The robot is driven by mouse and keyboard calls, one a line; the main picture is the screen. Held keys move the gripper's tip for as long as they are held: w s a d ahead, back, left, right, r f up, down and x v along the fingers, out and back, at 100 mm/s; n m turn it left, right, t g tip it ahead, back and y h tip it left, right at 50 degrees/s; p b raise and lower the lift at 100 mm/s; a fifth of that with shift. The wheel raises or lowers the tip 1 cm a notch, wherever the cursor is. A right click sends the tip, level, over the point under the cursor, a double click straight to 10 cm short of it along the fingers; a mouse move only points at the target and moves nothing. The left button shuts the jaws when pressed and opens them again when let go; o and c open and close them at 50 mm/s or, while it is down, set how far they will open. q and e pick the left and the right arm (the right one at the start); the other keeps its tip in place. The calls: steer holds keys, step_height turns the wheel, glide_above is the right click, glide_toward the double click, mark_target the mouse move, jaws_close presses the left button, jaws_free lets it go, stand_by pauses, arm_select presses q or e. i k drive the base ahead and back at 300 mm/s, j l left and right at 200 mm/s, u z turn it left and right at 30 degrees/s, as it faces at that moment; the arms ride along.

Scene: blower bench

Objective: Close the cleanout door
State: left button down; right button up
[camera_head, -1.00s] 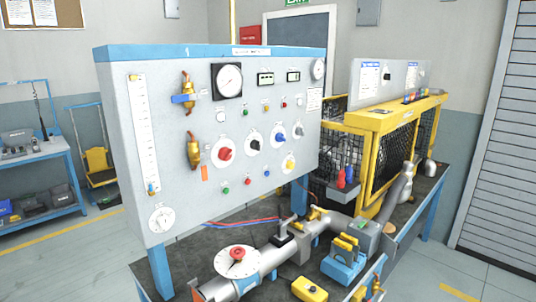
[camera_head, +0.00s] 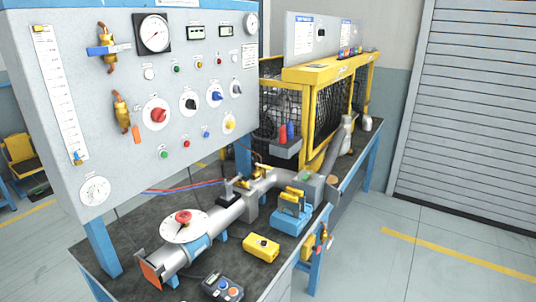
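I cannot tell for sure which part is the cleanout door. A grey duct (camera_head: 228,212) runs along the dark bench top. On it sits a round white disc (camera_head: 180,226) with a red knob (camera_head: 184,216) at its centre. An orange-red plate (camera_head: 150,274) stands at the duct's near left end. Farther along, the duct has a fitting with yellow parts (camera_head: 262,171). Whether any of these stands open is too small to tell. Neither of my grippers is in view.
A tall control panel (camera_head: 139,85) stands along the bench's left side. A yellow box (camera_head: 261,248), a blue block with yellow parts (camera_head: 290,218) and a button pendant (camera_head: 222,287) lie on the bench. A yellow mesh cage (camera_head: 318,110) stands behind. The floor (camera_head: 432,222) at right is clear.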

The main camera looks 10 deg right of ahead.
mark_target(332, 194)
steer(key=l+u, duration=0.45)
steer(key=l, duration=1.75)
steer(key=k, duration=0.1)
